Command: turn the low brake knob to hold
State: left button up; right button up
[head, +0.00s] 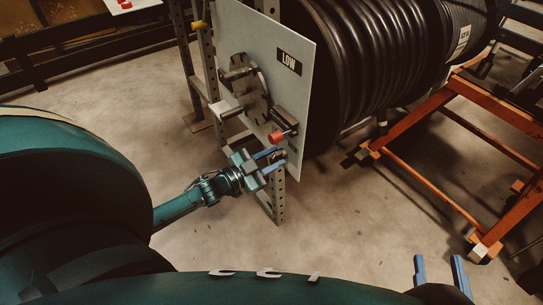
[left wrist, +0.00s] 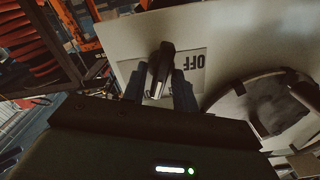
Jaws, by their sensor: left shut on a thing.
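The grey panel (head: 296,110) with the LOW label (head: 289,62) stands in front of a large black hose reel. The low brake knob (left wrist: 163,60) is a dark elongated lever on a pale label plate that reads OFF (left wrist: 194,62). My left gripper (head: 273,160) is at the panel's lower edge, and its blue fingers stand either side of the knob in the left wrist view (left wrist: 158,92). It is shut on the knob. The HOLD marking is not visible. My right gripper (head: 440,270) is at the bottom right, fingers apart and empty.
A round dark disc (head: 246,95) with handles and a red knob (head: 276,137) sit on the panel close above my left gripper. An orange frame (head: 425,150) stands at the right. The concrete floor (head: 350,225) in front is clear.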

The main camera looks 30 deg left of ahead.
pick_arm(q)
jog(key=shift+m, duration=0.7)
pick_arm(e)
jog(key=shift+r, duration=0.1)
jog(key=shift+d, duration=0.1)
pick_arm(q)
jog(key=o, duration=0.6)
jog(key=p+v, duration=0.3)
jog(key=v, duration=1)
jog(key=shift+s, duration=0.15)
pick_arm(e)
jog(key=shift+w+d+m+g+h, duration=0.25)
jog(key=shift+d+m+g+h, duration=0.45)
jog(key=shift+h, duration=0.4)
pick_arm(q)
jog(key=shift+f, duration=0.1)
pick_arm(e)
jog(key=shift+a, duration=0.1)
